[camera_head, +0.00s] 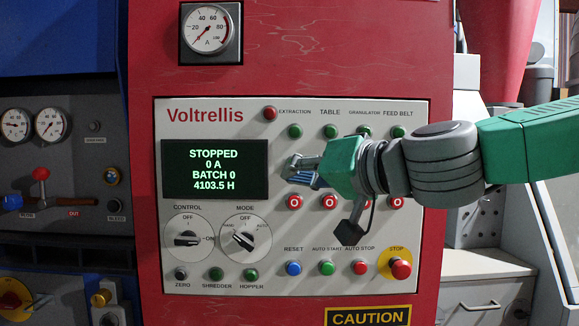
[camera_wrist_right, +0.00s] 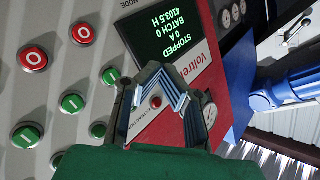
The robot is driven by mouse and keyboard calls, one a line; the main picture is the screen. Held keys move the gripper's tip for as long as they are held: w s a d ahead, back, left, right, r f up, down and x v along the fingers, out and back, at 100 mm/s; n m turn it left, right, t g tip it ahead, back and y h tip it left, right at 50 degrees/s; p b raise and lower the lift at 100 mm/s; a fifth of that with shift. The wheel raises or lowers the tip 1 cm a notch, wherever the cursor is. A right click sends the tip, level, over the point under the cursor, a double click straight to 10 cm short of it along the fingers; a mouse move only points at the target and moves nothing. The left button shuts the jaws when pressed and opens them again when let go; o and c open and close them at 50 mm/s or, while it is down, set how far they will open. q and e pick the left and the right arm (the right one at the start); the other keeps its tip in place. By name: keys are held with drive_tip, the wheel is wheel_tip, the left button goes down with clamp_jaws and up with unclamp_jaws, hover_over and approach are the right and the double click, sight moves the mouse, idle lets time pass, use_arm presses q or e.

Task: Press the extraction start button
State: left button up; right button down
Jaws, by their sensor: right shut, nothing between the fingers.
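The extraction start button (camera_wrist_right: 72,102) is a green button marked I in the right wrist view, beside a red O button (camera_wrist_right: 82,34). In the head view it is hidden behind my right gripper (camera_head: 297,172). That gripper is shut and empty, its tips pointing left by the right edge of the display. In the right wrist view the gripper (camera_wrist_right: 160,78) stands before the panel, right of the start button in the picture. I cannot tell whether it touches the panel. My left gripper is in neither view.
The display (camera_head: 214,169) reads STOPPED, 0 A, BATCH 0. Green lights (camera_head: 295,131) run above the gripper and red O buttons (camera_head: 294,202) below it. Two knobs (camera_head: 188,239) and a red STOP button (camera_head: 400,268) on yellow sit lower.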

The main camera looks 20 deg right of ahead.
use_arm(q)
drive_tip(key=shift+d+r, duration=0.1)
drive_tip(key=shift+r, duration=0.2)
use_arm(e)
drive_tip(key=w+d, duration=0.2)
drive_tip(key=w, duration=0.6)
drive_tip(key=shift+w+d, duration=0.2)
idle(0.4)
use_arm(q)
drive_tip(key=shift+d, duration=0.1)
use_arm(e)
drive_tip(key=shift+d, duration=0.15)
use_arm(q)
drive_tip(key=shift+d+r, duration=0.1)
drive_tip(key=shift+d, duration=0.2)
use_arm(e)
drive_tip(key=shift+d, duration=0.4)
drive_tip(key=shift+a, duration=0.1)
